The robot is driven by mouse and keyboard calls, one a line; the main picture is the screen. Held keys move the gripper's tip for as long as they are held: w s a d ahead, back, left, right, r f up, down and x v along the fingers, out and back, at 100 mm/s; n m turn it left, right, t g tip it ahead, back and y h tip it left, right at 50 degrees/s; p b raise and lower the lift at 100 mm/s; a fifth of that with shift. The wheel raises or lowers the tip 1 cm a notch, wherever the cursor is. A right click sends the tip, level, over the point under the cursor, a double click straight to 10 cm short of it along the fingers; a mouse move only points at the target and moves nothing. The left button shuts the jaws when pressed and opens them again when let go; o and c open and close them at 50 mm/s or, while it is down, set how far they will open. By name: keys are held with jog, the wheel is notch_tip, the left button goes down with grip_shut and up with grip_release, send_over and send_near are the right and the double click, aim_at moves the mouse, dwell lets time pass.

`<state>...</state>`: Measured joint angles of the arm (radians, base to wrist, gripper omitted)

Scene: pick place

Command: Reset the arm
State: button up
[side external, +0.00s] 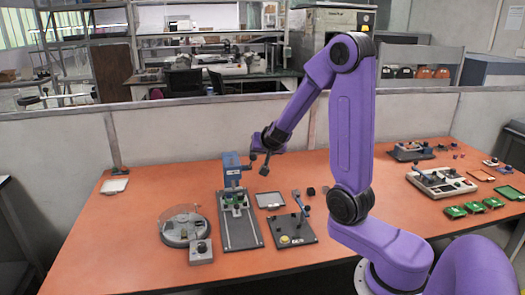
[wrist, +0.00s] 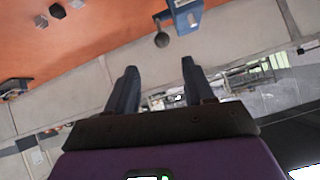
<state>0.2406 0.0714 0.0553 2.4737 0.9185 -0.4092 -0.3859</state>
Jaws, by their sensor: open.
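My purple arm rises from the right side of the orange table (side external: 120,245) in the side external view. My gripper (side external: 259,162) is up in the air above the table's back part, just right of the blue press-like device (side external: 233,170). In the wrist view my gripper (wrist: 160,80) has two dark fingers spread apart with nothing between them. Beyond the fingers the wrist view shows the partition wall and the room upside down. Part of the blue device (wrist: 186,14) with a dark round knob shows at the top.
A round grey device (side external: 182,227) stands left of the press. A dark board (side external: 295,232) with a yellow button lies to its right. Several green circuit boards (side external: 472,208) and a grey fixture (side external: 440,182) lie at the right. The table's left front is clear.

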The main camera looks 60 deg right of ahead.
jog(key=a+n+y, duration=0.8)
jog(key=a+n, duration=0.1)
jog(key=a, duration=1.1)
jog(key=s+a+f+n+g+y, duration=0.1)
jog(key=s+a+n+g+y, duration=0.3)
jog(key=s+a, duration=0.5)
jog(key=s+d+n+g+h, duration=0.1)
jog(key=s+n, duration=0.4)
jog(key=s, duration=0.5)
jog(key=s+d+n+g+h, duration=0.2)
jog(key=s+n, duration=0.3)
jog(key=s, duration=0.5)
jog(key=shift+d+n+g+h, duration=0.2)
jog(key=shift+n+g+h, duration=0.1)
jog(key=shift+h, duration=0.6)
